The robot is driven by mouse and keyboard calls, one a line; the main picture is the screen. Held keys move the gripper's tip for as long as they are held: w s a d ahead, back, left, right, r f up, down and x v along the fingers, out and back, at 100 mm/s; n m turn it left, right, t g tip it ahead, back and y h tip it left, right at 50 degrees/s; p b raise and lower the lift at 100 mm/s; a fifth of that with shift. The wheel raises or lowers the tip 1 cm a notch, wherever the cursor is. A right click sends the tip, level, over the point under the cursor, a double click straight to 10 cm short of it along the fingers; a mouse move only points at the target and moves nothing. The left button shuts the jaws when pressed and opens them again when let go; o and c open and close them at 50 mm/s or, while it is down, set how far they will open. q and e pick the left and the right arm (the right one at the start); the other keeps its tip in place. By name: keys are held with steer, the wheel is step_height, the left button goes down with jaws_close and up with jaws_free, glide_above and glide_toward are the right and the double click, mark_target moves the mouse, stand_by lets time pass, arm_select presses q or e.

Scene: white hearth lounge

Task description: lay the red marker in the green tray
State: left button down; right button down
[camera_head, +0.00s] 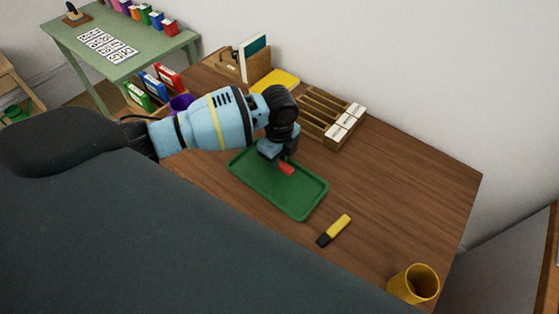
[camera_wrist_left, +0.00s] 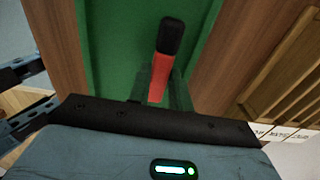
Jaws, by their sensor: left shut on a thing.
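The green tray (camera_head: 301,203) lies flat on the wooden desk. It also fills the middle of the left wrist view (camera_wrist_left: 108,45). My left gripper (camera_head: 282,160) is over the tray's far part and is shut on the red marker (camera_head: 286,168). In the left wrist view the red marker (camera_wrist_left: 161,76) points away from the gripper with its black end outward. The marker is over the tray's inside. I cannot tell whether it touches the tray floor. The gripper hides part of the marker and the tray's far rim. My right gripper is not in view.
A yellow and black marker (camera_head: 334,230) lies right of the tray. A yellow cup (camera_head: 413,283) stands at the near right corner. A wooden slotted rack (camera_head: 330,117) stands behind the tray.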

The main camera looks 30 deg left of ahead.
arm_select(q)
steer(key=shift+f, duration=0.7)
steer(key=shift+f, duration=0.2)
steer(key=c, duration=1.5)
jaws_free()
steer(key=shift+c, duration=0.2)
steer(key=shift+r, duration=0.15)
step_height(320, 180, up, 12)
steer(key=p, duration=0.1)
